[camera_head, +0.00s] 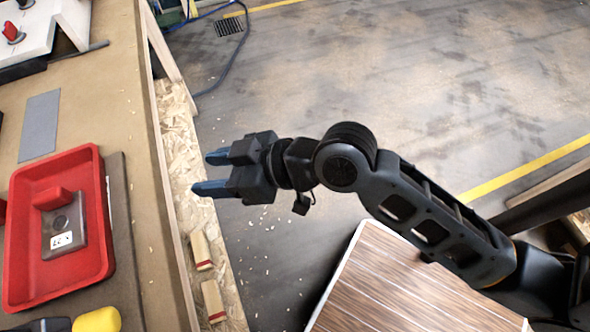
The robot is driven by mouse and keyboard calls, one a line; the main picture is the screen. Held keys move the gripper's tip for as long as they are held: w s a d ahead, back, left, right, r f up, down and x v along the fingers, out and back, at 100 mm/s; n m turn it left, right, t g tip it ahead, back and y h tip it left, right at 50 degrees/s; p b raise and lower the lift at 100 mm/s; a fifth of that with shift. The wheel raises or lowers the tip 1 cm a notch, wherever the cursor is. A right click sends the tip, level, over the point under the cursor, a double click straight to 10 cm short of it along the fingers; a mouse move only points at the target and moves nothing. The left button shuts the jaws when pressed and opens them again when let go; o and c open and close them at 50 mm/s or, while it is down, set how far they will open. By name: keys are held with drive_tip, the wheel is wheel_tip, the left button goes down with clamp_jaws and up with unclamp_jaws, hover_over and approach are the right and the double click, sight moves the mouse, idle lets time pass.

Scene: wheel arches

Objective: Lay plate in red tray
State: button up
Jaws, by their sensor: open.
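A flat grey rectangular plate (40,126) lies on the brown workbench at the left, above the red tray in the picture and apart from it. The red tray (97,205) lies on the bench below it. Inside the tray is a grey metal piece (91,226) with a round boss and a white label, and a red block (52,197) lies against it. My gripper (210,173) is open and empty, with blue fingertips pointing left. In the picture it is to the right of the bench edge and the tray, touching neither.
The brown workbench (110,100) has a raised wooden edge along its right side. Wooden blocks (207,275) sit on a chipboard ledge beside it. A yellow object (97,320) is at the bottom left. A wood-grain surface (385,285) is below my arm. The floor at upper right is open.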

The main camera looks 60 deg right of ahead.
drive_tip(key=s+d+f+m+t+h, duration=0.1)
drive_tip(key=s+d+m+h, duration=0.15)
drive_tip(key=s, duration=0.35)
drive_tip(key=s+d+f+m+h, duration=0.1)
drive_tip(key=s+d+h, duration=0.15)
drive_tip(key=s, duration=0.35)
drive_tip(key=s+d+r+t, duration=0.1)
drive_tip(key=s+r+t, duration=0.1)
drive_tip(key=s+r, duration=0.4)
drive_tip(key=v, duration=0.5)
drive_tip(key=shift+s+d+f, duration=0.2)
drive_tip(key=shift+d+f, duration=0.1)
